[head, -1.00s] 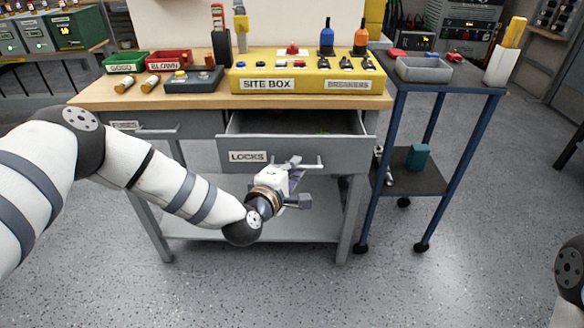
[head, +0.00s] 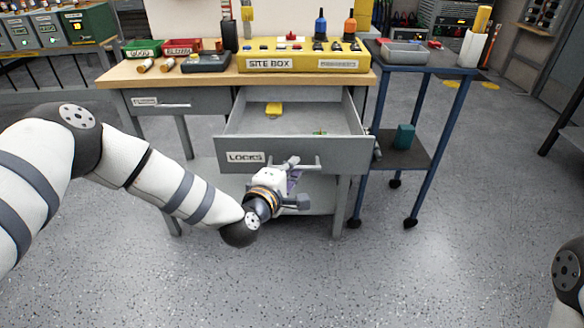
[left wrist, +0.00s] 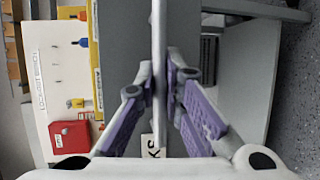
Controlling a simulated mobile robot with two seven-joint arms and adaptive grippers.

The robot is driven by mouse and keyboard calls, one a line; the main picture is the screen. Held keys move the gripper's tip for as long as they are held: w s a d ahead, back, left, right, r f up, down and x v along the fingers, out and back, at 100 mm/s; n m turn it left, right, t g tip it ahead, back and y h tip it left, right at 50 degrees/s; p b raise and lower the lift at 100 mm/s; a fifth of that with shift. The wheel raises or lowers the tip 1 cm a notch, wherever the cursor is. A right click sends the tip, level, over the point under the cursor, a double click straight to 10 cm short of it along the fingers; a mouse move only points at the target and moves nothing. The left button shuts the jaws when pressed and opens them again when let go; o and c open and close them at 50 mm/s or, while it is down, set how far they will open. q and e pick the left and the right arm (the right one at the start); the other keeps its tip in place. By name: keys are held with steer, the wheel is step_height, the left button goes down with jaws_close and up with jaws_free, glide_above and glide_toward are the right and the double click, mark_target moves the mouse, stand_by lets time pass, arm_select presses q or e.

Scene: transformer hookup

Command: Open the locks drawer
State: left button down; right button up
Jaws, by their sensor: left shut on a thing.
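The locks drawer (head: 240,143), grey with a LOCKS label (head: 245,157) on its front, stands well out from the workbench. Inside it I see a yellow item (head: 274,109) toward the back and a small green item (head: 319,132) near the front. My left gripper (head: 293,166) is at the drawer's bar handle (head: 312,164), shut on it. In the left wrist view the purple-padded fingers (left wrist: 160,82) close on both sides of the pale handle bar (left wrist: 159,30). My right gripper is out of view; only part of my right arm shows at the right edge.
A closed drawer (head: 200,101) sits left of the open one. The wooden benchtop (head: 150,72) carries the yellow site box (head: 305,64) and red and green bins. A blue cart (head: 440,100) stands close on the right. The floor in front is clear.

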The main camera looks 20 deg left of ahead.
arm_select(q)
steer(key=shift+w, duration=0.1)
steer(key=c, duration=1.7)
jaws_free()
steer(key=v, duration=1.2)
